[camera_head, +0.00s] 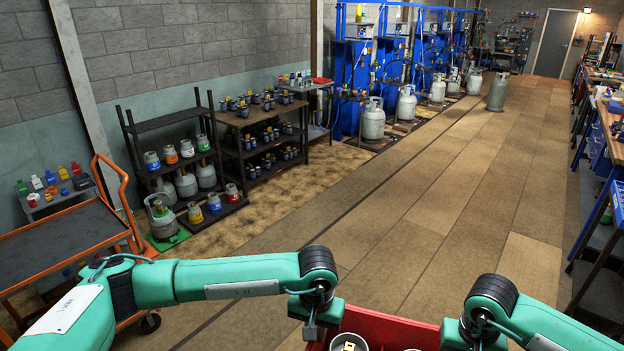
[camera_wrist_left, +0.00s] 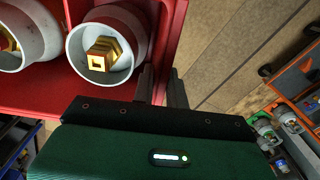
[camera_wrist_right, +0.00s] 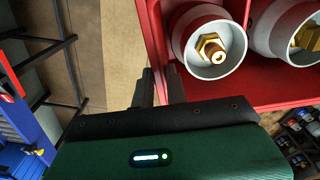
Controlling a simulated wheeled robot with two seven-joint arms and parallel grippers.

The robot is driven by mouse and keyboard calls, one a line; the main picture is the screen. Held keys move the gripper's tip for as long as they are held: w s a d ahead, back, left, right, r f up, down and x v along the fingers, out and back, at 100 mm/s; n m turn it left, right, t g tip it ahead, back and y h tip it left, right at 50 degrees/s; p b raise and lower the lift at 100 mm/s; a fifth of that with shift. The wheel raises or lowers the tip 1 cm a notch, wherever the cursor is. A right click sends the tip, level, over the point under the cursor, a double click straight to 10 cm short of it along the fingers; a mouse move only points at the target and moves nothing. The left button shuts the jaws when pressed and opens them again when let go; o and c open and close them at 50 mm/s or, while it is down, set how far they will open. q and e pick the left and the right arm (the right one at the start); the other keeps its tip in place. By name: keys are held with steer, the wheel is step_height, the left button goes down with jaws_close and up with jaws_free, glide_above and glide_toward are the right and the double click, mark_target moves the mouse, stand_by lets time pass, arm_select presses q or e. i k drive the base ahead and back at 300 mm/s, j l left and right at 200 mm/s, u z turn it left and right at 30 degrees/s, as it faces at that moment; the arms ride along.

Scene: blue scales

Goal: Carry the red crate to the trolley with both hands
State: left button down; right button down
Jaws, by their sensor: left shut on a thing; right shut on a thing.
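The red crate (camera_head: 398,326) is at the bottom middle of the head view, cut off by the lower edge. White cylinders with brass valves stand in it, clearest in the left wrist view (camera_wrist_left: 108,48) and right wrist view (camera_wrist_right: 212,45). My left gripper (camera_wrist_left: 163,84) is shut on one side wall of the crate (camera_wrist_left: 172,40). My right gripper (camera_wrist_right: 160,86) is shut on the opposite wall (camera_wrist_right: 156,38). The trolley (camera_head: 62,238), with an orange frame and a dark deck, stands at the left of the head view. Its visible deck is empty.
Black shelves (camera_head: 165,125) with small gas cylinders stand beyond the trolley. A green mat (camera_head: 168,240) with a cylinder lies near its handle. Blue scales (camera_head: 358,75) line the back left. A workbench (camera_head: 606,135) stands at the right. The floor between (camera_head: 440,200) is clear.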

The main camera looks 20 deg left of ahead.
mark_target(49, 244)
steer(key=u, duration=1.6)
steer(key=i+u, duration=0.1)
steer(key=u, duration=0.15)
steer(key=i+u, duration=0.1)
steer(key=u, duration=0.2)
steer(key=i, duration=2.9)
steer(key=i+l+u, duration=0.15)
steer(key=i, duration=0.45)
